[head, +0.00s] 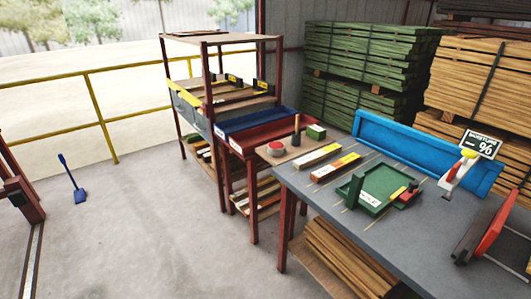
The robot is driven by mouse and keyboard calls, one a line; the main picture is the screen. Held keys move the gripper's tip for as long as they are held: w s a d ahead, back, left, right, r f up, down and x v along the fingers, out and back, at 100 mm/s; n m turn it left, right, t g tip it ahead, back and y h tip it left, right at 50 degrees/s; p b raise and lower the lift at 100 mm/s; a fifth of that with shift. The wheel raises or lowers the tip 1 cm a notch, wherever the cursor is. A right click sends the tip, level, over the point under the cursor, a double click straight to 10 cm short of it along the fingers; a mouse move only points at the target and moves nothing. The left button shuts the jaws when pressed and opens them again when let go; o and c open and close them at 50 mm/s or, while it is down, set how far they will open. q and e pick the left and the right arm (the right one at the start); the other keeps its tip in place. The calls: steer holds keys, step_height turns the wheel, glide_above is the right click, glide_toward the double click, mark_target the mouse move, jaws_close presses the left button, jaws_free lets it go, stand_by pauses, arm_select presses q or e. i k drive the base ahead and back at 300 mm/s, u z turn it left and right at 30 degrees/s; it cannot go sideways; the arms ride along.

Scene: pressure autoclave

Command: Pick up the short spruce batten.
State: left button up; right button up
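I cannot tell for certain which piece is the short spruce batten. On the grey worktable (345,230) lie two short bar-shaped pieces side by side: a pale one with a yellow section (317,156) and one with orange and red sections (336,168). Thin sticks lie on the tabletop around them. Longer pale wooden boards (345,262) are stacked on the shelf under the table. Neither of my grippers shows in the head view.
A green tray (372,207) and a long blue trough (400,140) stand on the table. A display reading 96 (481,144) and a red upright piece (492,232) are at the right. A shelf rack (208,85) stands behind. The floor at left is mostly clear.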

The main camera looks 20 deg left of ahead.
mark_target(304, 162)
steer(key=u, duration=0.55)
steer(key=i, duration=1)
steer(key=z, duration=0.3)
steer(key=i, duration=0.95)
steer(key=z, duration=0.7)
